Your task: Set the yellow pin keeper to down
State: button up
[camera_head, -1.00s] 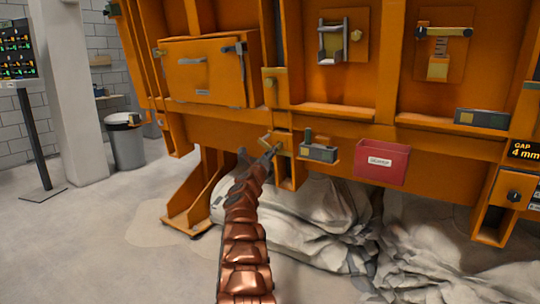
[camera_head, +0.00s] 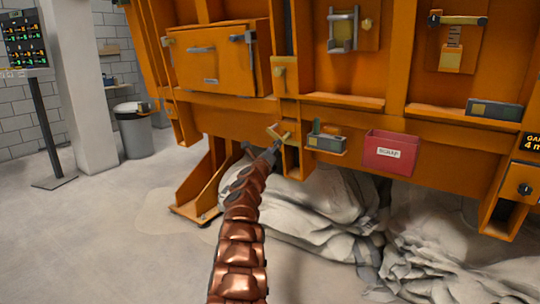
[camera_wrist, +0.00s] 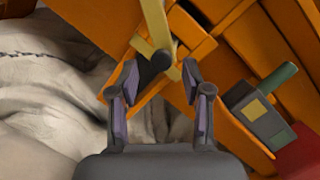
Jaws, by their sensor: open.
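The yellow pin keeper (camera_head: 279,131) is a short yellow bar on the lower end of an orange post, partly hidden behind my gripper (camera_head: 274,146) in the head view. In the wrist view the pin keeper (camera_wrist: 154,22) is a yellow bar meeting a dark round pivot. It runs up from the pivot and leans slightly left in that tilted picture. My gripper (camera_wrist: 161,68) is open, with its two fingertips on either side of the dark pivot. I cannot tell whether either finger touches the bar.
A small grey device (camera_head: 326,141) sits on a ledge to the right, near my gripper. A red scrap bin (camera_head: 389,153) hangs farther right. Pale draped sacking (camera_head: 320,210) lies below the orange frame. An orange hatch (camera_head: 218,62) is above left. Open floor lies at left.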

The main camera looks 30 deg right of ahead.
jog(key=shift+v, duration=1.85)
jog(key=shift+f, duration=0.1)
jog(key=shift+w, duration=0.1)
